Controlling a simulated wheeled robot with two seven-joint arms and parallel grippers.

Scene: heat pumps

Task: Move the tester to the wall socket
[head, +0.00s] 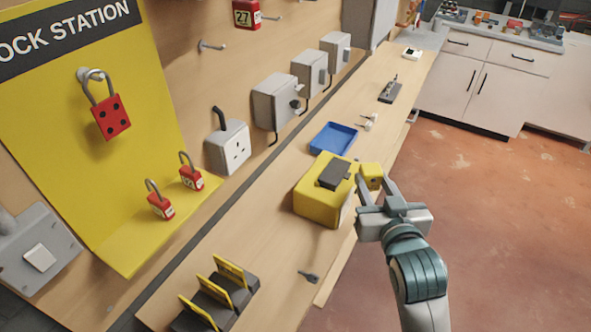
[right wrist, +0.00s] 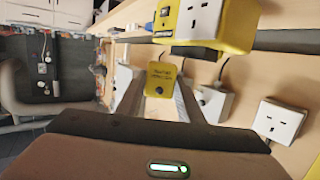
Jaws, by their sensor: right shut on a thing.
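The small yellow tester (head: 371,176) is held between the fingers of my right gripper (head: 376,188), beside the right side of a larger yellow box. The tester also shows in the right wrist view (right wrist: 161,79), with dark print and a dark round spot on its face. Whether it touches the box I cannot tell. The white wall socket (head: 228,148) is on the wooden back panel, left of and apart from the gripper. A white socket face also shows at the right of the right wrist view (right wrist: 283,120). My left gripper is out of view.
The yellow box (head: 316,207) with a dark top piece stands on the bench (head: 238,222). A blue tray (head: 333,138) lies behind it and a small dark key-like thing (head: 308,276) in front. Grey boxes (head: 276,101) line the panel. Open floor lies to the right.

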